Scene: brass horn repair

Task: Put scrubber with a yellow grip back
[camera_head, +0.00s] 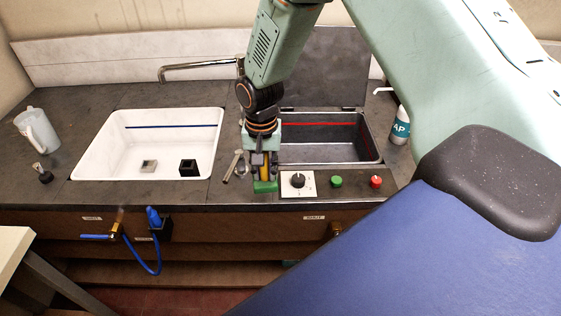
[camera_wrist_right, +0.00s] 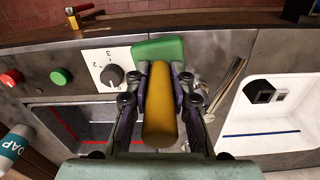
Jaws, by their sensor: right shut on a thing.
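The scrubber has a yellow grip (camera_wrist_right: 160,112) and a green head (camera_wrist_right: 158,48). My right gripper (camera_head: 264,170) is shut on the yellow grip and points down, with the green head (camera_head: 265,187) below the fingers. The scrubber is at the counter strip between the two basins, close to the front edge and just left of the knob plate. I cannot tell whether the head touches the counter or hangs just above it. My fingers hide part of the grip in the head view. My left gripper is not in view.
Metal tools (camera_head: 234,164) lie just left of the scrubber. The knob plate (camera_head: 298,184), green button (camera_head: 336,181) and red button (camera_head: 376,181) are to the right. A white sink (camera_head: 105,150) holds two small blocks. A dark basin (camera_head: 372,150) has its lid raised. A soap bottle (camera_head: 400,127) stands right.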

